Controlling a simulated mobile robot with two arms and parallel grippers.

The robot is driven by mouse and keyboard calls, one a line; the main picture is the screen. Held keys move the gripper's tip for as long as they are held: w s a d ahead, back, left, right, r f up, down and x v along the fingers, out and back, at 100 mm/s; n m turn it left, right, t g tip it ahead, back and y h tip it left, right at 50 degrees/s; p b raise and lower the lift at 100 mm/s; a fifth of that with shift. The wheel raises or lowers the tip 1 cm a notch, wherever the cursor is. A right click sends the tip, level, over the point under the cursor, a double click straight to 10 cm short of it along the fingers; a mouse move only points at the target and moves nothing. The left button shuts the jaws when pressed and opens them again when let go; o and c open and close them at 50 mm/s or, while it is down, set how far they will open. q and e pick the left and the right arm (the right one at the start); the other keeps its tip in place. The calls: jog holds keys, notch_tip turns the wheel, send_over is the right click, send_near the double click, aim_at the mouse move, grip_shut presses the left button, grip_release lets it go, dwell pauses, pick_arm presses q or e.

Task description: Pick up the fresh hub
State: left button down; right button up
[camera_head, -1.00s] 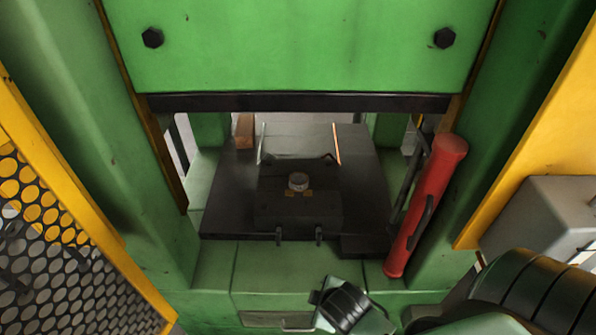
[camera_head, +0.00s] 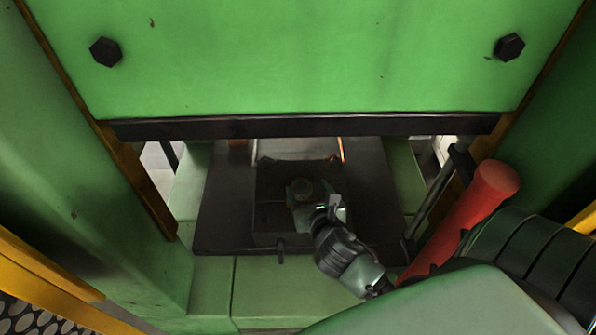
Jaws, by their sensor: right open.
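The hub (camera_head: 300,188) is a small round piece on the dark die block (camera_head: 268,215) in the middle of the press bed. It looks darker now and is partly hidden by my right gripper. My right gripper (camera_head: 312,208) reaches in from the lower right and is open. Its fingers are at the near side of the hub; whether they touch it I cannot tell. My left gripper is not in view.
The green press ram (camera_head: 300,60) with its dark lower edge (camera_head: 300,126) hangs above the bed. A red cylinder (camera_head: 470,210) slants at the right of the opening. Green press columns (camera_head: 90,170) stand at the sides. Yellow guarding (camera_head: 50,275) is at lower left.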

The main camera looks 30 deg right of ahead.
aim_at(302, 181)
jog(key=shift+w+d, duration=0.1)
jog(key=shift+w, duration=0.3)
jog(key=shift+x, duration=0.8)
jog(key=x, duration=0.3)
jog(key=shift+w+f, duration=0.2)
jog(key=shift+w, duration=0.35)
jog(key=c, duration=1.2)
grip_shut()
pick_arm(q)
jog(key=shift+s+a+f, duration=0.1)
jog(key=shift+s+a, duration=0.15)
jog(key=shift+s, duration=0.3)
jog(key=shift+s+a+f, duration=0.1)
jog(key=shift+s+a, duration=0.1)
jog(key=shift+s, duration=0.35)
